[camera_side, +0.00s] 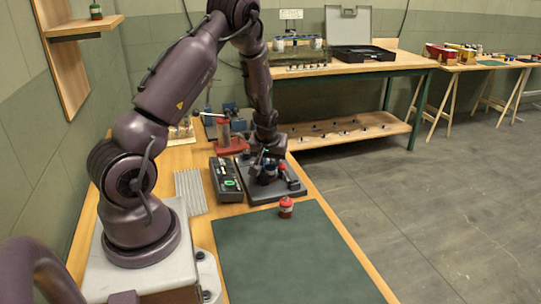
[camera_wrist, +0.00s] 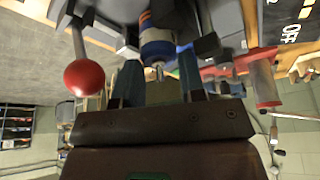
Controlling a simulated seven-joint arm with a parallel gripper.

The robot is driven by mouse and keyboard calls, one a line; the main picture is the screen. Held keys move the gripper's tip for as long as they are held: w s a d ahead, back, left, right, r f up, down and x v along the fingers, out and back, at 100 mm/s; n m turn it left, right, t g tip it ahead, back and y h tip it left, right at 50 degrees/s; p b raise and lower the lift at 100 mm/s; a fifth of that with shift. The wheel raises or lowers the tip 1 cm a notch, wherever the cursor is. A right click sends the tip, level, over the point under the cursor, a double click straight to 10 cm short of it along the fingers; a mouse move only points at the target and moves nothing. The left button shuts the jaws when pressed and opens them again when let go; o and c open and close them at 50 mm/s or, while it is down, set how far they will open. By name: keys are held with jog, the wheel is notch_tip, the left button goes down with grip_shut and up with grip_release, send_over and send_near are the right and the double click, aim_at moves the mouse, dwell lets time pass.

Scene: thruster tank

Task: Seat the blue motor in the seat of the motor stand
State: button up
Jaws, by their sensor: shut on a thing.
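The blue motor (camera_wrist: 157,42) is between the fingers of my gripper (camera_wrist: 160,55) in the wrist view. Its blue band, pale end and thin shaft show. My gripper is shut on it. In the side view my gripper (camera_side: 262,157) points down over the dark motor stand (camera_side: 273,191) on the bench. A lever with a red ball knob (camera_wrist: 84,78) shows beside the fingers in the wrist view. The seat is hidden by the gripper and motor, and I cannot tell whether the motor is in it.
A dark tray with a green mark (camera_side: 228,184) lies left of the stand. A red vise-like tool (camera_side: 228,140) stands behind. A grey ribbed plate (camera_side: 190,191) lies at left.

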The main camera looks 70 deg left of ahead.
jog(key=shift+f, duration=0.2)
jog(key=o, duration=1.1)
jog(key=shift+s, duration=0.1)
jog(key=shift+o, duration=0.2)
jog(key=shift+s+a, duration=0.1)
jog(key=shift+s, duration=0.15)
jog(key=w+v, duration=0.1)
jog(key=v, duration=1.2)
